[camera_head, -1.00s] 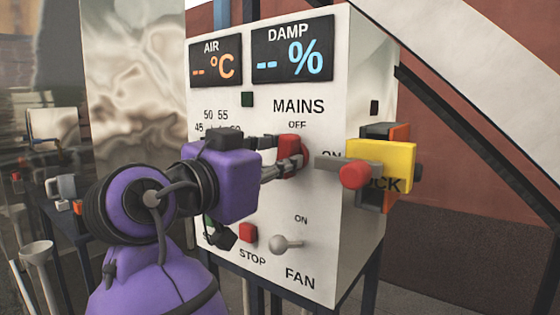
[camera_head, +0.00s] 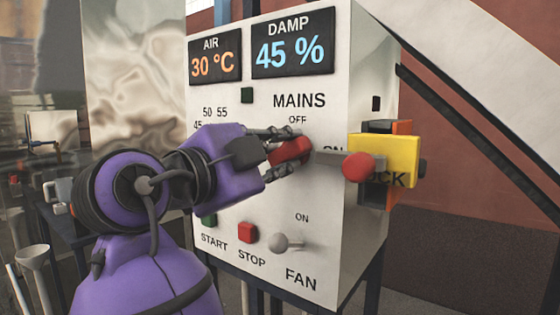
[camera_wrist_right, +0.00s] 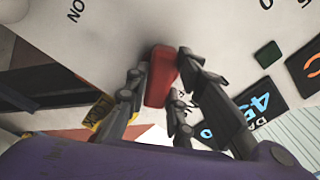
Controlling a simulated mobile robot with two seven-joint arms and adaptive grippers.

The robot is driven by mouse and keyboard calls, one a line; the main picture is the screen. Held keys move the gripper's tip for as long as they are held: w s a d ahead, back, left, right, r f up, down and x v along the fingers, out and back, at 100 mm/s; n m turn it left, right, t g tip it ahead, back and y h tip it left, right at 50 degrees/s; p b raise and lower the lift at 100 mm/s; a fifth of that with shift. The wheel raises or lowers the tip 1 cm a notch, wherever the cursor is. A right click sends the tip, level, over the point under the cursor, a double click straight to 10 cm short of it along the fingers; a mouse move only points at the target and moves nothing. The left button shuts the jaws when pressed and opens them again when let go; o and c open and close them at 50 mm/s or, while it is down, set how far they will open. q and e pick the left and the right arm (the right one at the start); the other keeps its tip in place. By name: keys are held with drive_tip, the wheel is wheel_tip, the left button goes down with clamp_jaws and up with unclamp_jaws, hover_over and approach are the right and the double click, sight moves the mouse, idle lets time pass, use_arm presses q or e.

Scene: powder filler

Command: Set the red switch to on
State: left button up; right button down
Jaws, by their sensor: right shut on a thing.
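The red switch (camera_head: 291,151) is a knob under the MAINS label on the white panel, with OFF above it and ON at its right. It is tilted, its upper end leaning right towards ON. My right gripper (camera_head: 293,154), on the purple arm, is shut on it, one finger above and one below. In the right wrist view the red switch (camera_wrist_right: 161,76) sits between the two dark fingers (camera_wrist_right: 162,66). My left gripper is not in view.
The displays (camera_head: 290,48) read 30 °C and 45 %. A yellow lock block (camera_head: 385,150) with a red-tipped lever (camera_head: 359,167) juts out right of the switch and partly hides ON. Below are a green START button (camera_head: 208,220), red STOP button (camera_head: 245,232) and FAN toggle (camera_head: 280,242).

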drive_tip(key=m+b, duration=0.1)
drive_tip(key=m, duration=0.3)
drive_tip(key=shift+m+b, duration=0.3)
drive_tip(key=shift+m, duration=0.1)
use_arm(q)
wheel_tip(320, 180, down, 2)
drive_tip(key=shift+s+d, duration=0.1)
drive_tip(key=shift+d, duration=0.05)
use_arm(e)
drive_tip(key=shift+m, duration=0.5)
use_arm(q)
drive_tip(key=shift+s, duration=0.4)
use_arm(e)
drive_tip(key=c, duration=1.5)
unclamp_jaws()
drive_tip(key=shift+s+a, duration=0.1)
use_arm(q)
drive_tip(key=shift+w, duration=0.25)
use_arm(e)
drive_tip(key=v, duration=1.1)
drive_tip(key=shift+s+a, duration=0.2)
drive_tip(key=shift+s, duration=0.15)
